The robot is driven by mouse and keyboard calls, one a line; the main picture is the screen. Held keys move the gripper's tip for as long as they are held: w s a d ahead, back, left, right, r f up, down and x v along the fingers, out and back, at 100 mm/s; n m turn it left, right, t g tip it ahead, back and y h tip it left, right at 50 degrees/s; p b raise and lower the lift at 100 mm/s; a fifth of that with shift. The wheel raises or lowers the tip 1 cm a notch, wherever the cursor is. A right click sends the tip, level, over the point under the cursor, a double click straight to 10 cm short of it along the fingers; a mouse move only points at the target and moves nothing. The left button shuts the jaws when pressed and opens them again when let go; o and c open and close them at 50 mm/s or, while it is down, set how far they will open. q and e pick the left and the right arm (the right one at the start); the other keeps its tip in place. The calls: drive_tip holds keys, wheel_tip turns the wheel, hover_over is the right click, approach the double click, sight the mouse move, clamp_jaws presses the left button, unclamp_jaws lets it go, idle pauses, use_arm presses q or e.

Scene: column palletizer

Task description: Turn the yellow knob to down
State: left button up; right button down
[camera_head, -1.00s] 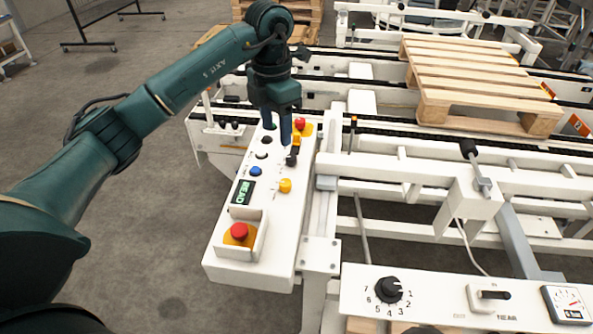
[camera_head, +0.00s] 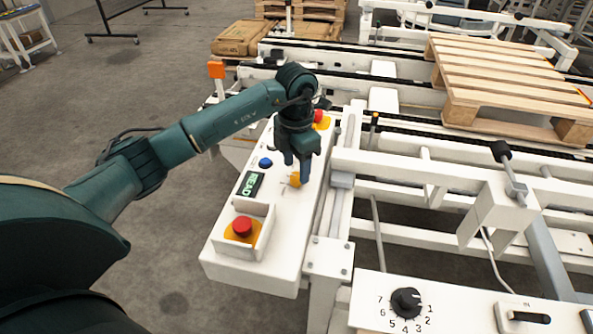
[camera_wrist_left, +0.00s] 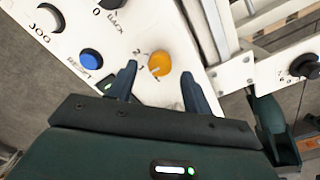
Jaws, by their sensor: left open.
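The yellow knob (camera_head: 294,181) is on the white control panel (camera_head: 262,262), partly covered by my left gripper (camera_head: 297,168) in the head view. In the left wrist view the round yellow knob (camera_wrist_left: 159,64) shows just beyond and between the fingertips of my left gripper (camera_wrist_left: 158,75). The fingers are open, one on each side, with gaps to the knob; I cannot tell the height above it. Small marks are printed beside the knob; which way it points is not clear. My right gripper is not in view.
On the same panel are a blue button (camera_head: 265,163), a green display (camera_head: 251,185), a guarded red button (camera_head: 242,226) and a far red button (camera_head: 319,116). White conveyor rails and a wooden pallet (camera_head: 500,75) lie right. A black numbered dial (camera_head: 407,302) is lower right.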

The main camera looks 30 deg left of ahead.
use_arm(q)
drive_tip(key=shift+f, duration=1.15)
drive_tip(key=shift+c, duration=0.5)
drive_tip(key=c, duration=0.9)
drive_tip(key=shift+o, duration=0.2)
drive_tip(key=shift+r+n, duration=0.1)
drive_tip(key=shift+n, duration=0.2)
drive_tip(key=n+p, duration=0.1)
drive_tip(key=n, duration=0.2)
drive_tip(key=shift+n+p, duration=1.05)
drive_tip(key=shift+n, duration=1.55)
drive_tip(key=shift+w, duration=0.1)
